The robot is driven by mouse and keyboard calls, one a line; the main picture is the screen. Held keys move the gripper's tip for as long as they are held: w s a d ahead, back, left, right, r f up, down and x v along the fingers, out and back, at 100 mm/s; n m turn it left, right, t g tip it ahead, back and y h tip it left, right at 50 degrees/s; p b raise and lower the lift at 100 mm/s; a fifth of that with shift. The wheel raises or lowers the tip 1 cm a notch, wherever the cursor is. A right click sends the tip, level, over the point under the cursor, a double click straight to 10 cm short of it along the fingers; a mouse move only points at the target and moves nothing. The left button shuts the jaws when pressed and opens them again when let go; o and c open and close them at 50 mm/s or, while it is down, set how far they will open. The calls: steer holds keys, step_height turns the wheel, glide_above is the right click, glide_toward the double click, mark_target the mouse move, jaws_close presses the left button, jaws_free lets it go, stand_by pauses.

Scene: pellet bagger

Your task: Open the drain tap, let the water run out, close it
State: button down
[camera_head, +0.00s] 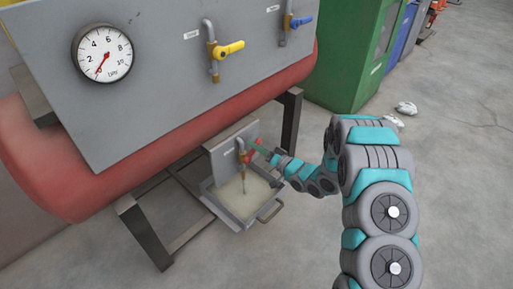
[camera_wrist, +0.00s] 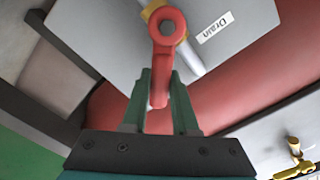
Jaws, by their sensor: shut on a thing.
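The drain tap's red handle (camera_wrist: 159,75) sits between the fingers of my gripper (camera_wrist: 161,108) in the wrist view. The fingers are shut on it. A plate behind it bears a "Drain" label (camera_wrist: 214,28). In the head view the drain tap (camera_head: 241,147) is low under the red tank, with my gripper (camera_head: 262,148) at its right side. A thin pale stream hangs from the spout down into a grey tray (camera_head: 213,199). The tray holds cloudy, pale liquid.
A red tank (camera_head: 150,150) on dark legs stands above, with a grey panel carrying a pressure gauge (camera_head: 103,53) near zero, a yellow-handled valve (camera_head: 228,49) and a blue-handled valve (camera_head: 301,22). A green cabinet (camera_head: 355,60) stands behind. The floor at right is mostly clear.

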steer(key=shift+s, duration=0.1)
stand_by(0.3)
steer(key=c, duration=0.7)
jaws_free()
